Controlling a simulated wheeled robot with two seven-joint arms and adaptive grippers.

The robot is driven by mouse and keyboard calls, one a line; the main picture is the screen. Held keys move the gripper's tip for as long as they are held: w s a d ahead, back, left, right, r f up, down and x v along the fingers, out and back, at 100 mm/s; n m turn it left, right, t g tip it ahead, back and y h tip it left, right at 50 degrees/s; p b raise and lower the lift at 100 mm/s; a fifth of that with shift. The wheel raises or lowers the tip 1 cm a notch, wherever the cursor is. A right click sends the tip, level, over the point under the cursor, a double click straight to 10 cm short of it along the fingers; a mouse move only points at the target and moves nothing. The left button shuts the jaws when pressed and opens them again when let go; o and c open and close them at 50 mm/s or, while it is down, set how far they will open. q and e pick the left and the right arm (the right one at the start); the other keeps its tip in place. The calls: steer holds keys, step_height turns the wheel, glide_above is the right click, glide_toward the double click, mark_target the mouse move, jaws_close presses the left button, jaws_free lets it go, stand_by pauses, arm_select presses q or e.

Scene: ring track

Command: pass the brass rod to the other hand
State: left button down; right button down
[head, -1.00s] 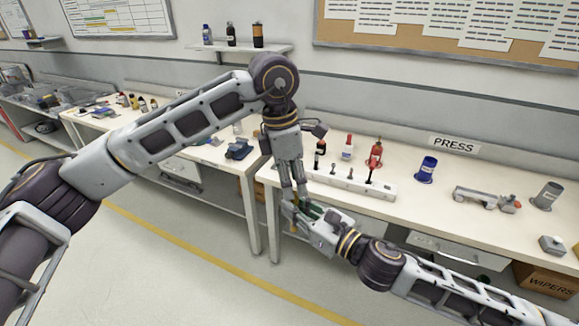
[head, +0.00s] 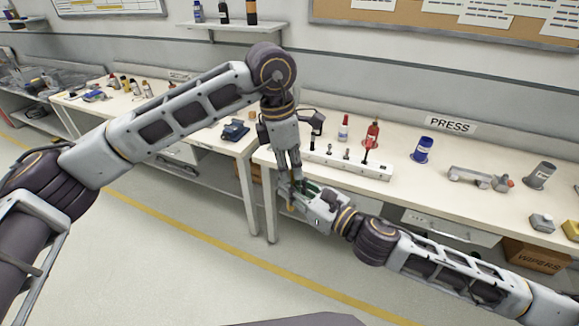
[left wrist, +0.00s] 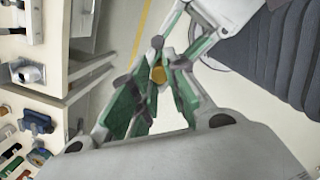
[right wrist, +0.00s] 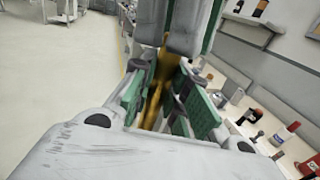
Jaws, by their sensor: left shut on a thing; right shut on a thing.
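The brass rod (head: 291,203) is small in the head view, where the two grippers meet at the table's left front corner. My left gripper (head: 297,183) reaches down from above and is shut on the rod. My right gripper (head: 293,193) comes in from the right and is also shut on it. In the left wrist view the rod (left wrist: 158,75) shows end-on between the green-padded fingers. In the right wrist view the rod (right wrist: 154,100) runs lengthwise between my right fingers, up toward my left gripper (right wrist: 172,40). The gripped parts are partly hidden.
The floor in front is clear.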

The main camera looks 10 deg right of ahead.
steer(key=c, duration=1.3)
jaws_free()
steer(key=shift+f, duration=0.15)
